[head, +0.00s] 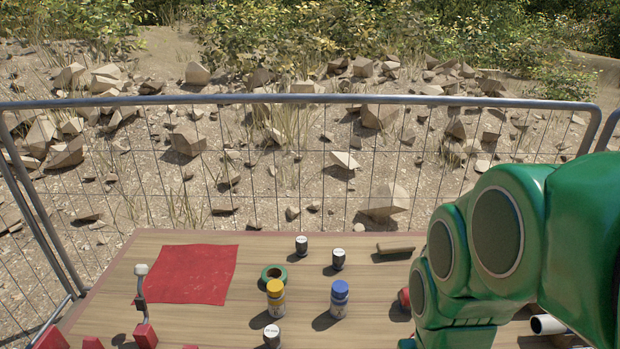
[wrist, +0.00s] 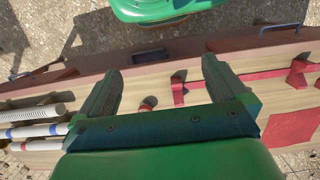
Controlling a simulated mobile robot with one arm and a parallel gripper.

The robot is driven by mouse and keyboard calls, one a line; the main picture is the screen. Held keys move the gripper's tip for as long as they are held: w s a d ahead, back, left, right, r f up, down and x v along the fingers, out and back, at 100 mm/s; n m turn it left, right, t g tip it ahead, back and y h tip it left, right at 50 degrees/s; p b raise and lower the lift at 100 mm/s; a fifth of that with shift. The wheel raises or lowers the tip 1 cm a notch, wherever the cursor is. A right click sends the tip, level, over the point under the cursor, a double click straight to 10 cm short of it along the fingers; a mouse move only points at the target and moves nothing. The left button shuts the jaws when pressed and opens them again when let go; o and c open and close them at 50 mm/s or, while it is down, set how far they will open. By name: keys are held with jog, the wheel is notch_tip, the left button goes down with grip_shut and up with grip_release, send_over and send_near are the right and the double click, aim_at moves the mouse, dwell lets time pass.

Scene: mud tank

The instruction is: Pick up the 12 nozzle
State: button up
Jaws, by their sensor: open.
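Several small dark cylinders with pale, labelled tops stand upright on the wooden table (head: 200,322) in the head view. One stands at the back (head: 301,246), one to its right (head: 338,260), and one near the front (head: 272,337). Their labels are too small to read, so I cannot tell which is the 12 nozzle. My gripper (wrist: 162,67) is open in the wrist view, with nothing between its fingers. It is over the table, away from these cylinders, none of which I can make out there. In the head view my green arm covers the table's right side.
Yellow-capped (head: 276,297) and blue-capped (head: 340,300) bottles and a green tape roll (head: 273,274) crowd the cylinders. A red cloth (head: 190,275) lies left. A wire fence (head: 290,100) stands behind. Pale pipes (wrist: 32,131) lie left in the wrist view.

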dwell(0.4)
jog(key=c, duration=0.5)
jog(key=m+y, duration=1.1)
jog(key=m, duration=0.2)
send_over(307, 239)
jog(key=s+d, duration=0.2)
jog(key=s, duration=1.1)
notch_tip(307, 239, down, 8)
jog(key=w+d+f+m, duration=0.1)
jog(key=w+f, duration=0.3)
jog(key=w+d+f+m+t+y, duration=0.1)
jog(key=w+f+m, duration=0.1)
jog(key=w+f, duration=0.2)
jog(key=w+d+f+m+t+y, duration=0.1)
jog(key=w+f+m, duration=0.1)
jog(key=w+f, duration=0.2)
jog(key=shift+w+f, duration=0.1)
jog(key=shift+w, duration=0.05)
jog(key=shift+w+x, duration=0.1)
jog(key=shift+x, duration=1.8)
jog(key=shift+w+x, duration=0.15)
jog(key=shift+x, duration=1.75)
